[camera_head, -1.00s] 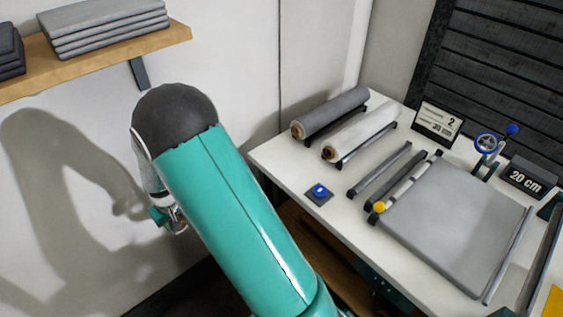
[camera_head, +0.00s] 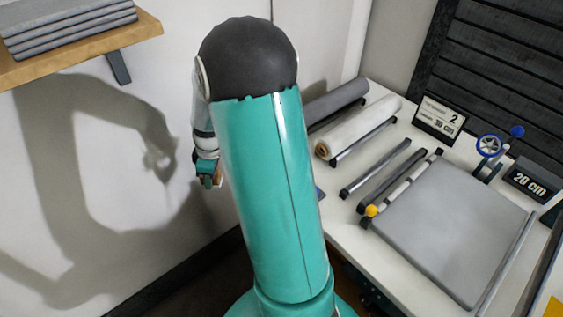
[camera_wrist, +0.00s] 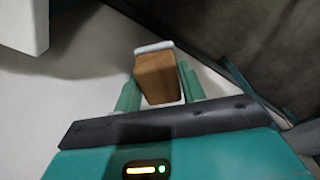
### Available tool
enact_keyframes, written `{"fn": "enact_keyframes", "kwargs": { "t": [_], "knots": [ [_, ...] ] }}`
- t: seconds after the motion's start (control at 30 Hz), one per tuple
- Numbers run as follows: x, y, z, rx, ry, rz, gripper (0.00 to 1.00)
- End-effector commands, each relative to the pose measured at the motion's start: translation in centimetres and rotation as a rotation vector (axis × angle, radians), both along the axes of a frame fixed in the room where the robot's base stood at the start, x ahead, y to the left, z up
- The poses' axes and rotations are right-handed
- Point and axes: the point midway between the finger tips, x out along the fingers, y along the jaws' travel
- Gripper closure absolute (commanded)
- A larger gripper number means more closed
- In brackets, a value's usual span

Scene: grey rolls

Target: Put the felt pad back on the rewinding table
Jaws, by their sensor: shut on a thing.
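My gripper (camera_wrist: 160,88) is shut on a brown block with a pale grey strip at its far end, which looks like the felt pad (camera_wrist: 157,80). In the head view my gripper (camera_head: 208,176) hangs left of my arm, in front of the wall, with a bit of brown showing at its fingers. The white rewinding table (camera_head: 346,232) is to the right, apart from the gripper. My arm hides the table's left part.
On the table are a grey roll (camera_head: 338,98), a white roll (camera_head: 350,128), thin bars (camera_head: 376,170), a large grey plate (camera_head: 450,225), a blue handwheel (camera_head: 489,146) and a "20 cm" sign (camera_head: 531,180). A wooden shelf (camera_head: 100,48) holds folded grey sheets (camera_head: 70,22).

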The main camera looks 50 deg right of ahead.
Motion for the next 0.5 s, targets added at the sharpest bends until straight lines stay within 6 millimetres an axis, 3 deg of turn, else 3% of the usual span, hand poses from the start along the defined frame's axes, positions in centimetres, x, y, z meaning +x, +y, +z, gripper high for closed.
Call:
{"fn": "enact_keyframes", "kwargs": {
  "t": [0.03, 0.2, 0.4, 0.5],
  "knots": [
    [-1.6, -1.9, 1.1, -0.001, -0.003, 0.046, 0.81],
    [-7.3, -6.8, 4.2, -0.003, -0.004, 0.267, 0.81],
    [-14.8, -10.8, 7.7, -0.004, -0.003, 0.543, 0.81],
    [-17.7, -11.8, 8.9, -0.002, -0.002, 0.656, 0.81]
  ]
}}
